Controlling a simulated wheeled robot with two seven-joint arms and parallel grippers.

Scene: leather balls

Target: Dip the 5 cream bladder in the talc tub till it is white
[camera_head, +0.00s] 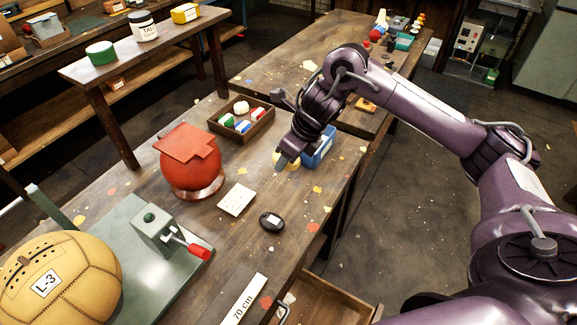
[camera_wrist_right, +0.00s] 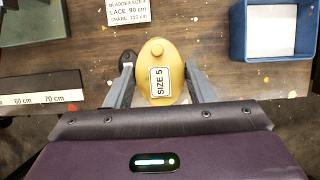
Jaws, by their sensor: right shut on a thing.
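The size 5 bladder (camera_wrist_right: 155,52) is a yellow-cream oval with a small knob and a "SIZE 5" label. My right gripper (camera_head: 285,161) is shut on it, with one finger on each side in the right wrist view. No white coat shows on it. In the head view it is mostly hidden behind the gripper, beside an open blue box (camera_head: 321,147). That box also shows in the right wrist view (camera_wrist_right: 238,32), with a pale inside, to the right of the bladder. A white jar with a partly readable "TAL" label (camera_head: 143,27) stands on the back bench. My left gripper is out of view.
A wooden tray (camera_head: 262,127) of small coloured pieces stands behind the gripper. A red ball form (camera_head: 190,172), a card (camera_head: 237,199), a black oval device (camera_head: 271,221) and a panelled L-3 ball (camera_head: 75,275) by a red-handled clamp (camera_head: 160,232) share the bench.

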